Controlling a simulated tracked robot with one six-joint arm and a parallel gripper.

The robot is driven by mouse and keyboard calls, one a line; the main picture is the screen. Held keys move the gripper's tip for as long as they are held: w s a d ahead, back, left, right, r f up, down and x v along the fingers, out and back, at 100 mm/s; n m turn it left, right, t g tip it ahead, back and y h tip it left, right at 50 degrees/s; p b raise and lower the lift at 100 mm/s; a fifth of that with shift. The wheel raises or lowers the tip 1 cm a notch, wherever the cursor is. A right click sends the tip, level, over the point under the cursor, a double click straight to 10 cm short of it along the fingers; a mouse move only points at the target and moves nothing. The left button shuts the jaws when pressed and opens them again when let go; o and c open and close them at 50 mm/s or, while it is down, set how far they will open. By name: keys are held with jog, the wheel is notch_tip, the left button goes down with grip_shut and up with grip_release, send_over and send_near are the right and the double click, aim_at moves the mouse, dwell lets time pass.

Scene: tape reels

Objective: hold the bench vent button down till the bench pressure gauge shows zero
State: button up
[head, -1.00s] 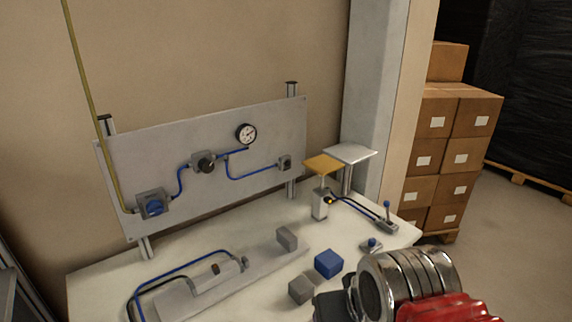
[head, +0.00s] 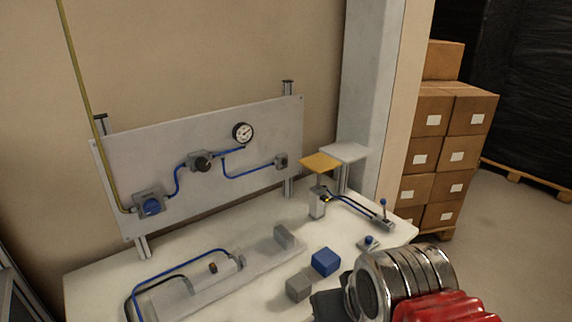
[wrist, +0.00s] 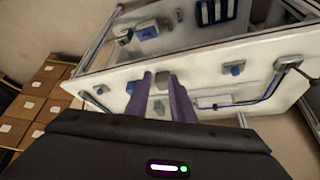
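The bench pressure gauge (head: 243,133) is a white dial with a black rim, high on the grey panel (head: 130,170); its needle is too small to read. A small blue-topped button (head: 368,240) stands on a grey base on the bench, beyond my arm.
A blue block (head: 325,261) and grey blocks (head: 298,289) lie near my gripper. A hosed cylinder fixture (head: 215,277) lies left. Boxes (head: 440,150) are stacked right of the bench.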

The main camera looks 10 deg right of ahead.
grip_shut()
dwell(1.1)
